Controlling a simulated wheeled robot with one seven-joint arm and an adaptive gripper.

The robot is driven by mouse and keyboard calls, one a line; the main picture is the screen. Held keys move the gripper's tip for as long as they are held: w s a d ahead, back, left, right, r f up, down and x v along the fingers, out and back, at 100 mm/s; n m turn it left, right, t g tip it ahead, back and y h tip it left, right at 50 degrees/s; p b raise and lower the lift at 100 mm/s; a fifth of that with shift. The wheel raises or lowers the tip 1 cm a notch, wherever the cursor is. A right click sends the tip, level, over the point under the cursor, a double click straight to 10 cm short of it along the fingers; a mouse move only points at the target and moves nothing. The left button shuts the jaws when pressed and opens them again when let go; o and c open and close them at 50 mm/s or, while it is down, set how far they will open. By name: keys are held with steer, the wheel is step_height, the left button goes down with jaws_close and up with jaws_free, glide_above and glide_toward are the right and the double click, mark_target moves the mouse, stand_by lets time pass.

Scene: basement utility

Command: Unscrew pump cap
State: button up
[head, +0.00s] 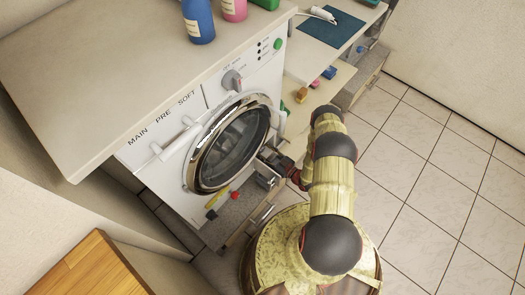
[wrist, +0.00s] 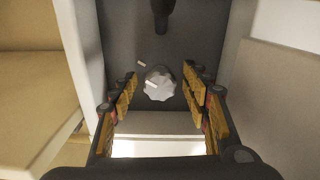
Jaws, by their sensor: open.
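The pump cap (wrist: 158,84) is a pale, ridged knob set in a dark grey recess. Pale marks show beside it and on it. In the wrist view my gripper (wrist: 163,100) is open, with one finger on each side of the cap. The fingers look apart from the cap, and nothing is held between them. In the head view my gripper (head: 268,172) is low beside the lower right of the washing machine's round door (head: 191,165). The cap is hidden in the head view.
The white washing machine (head: 265,75) stands under a beige worktop (head: 90,75). Blue (head: 199,22) and pink (head: 234,9) bottles stand on top. A yellow and black tool (head: 217,201) lies below the door. A pale wall or panel (wrist: 270,95) flanks the recess. Tiled floor (head: 430,160) on the right is clear.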

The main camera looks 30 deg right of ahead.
steer(key=shift+c, duration=0.4)
steer(key=c, duration=1.1)
steer(key=n, duration=0.5)
steer(key=shift+p, duration=0.3)
steer(key=n, duration=1.1)
steer(key=shift+n, duration=2.4)
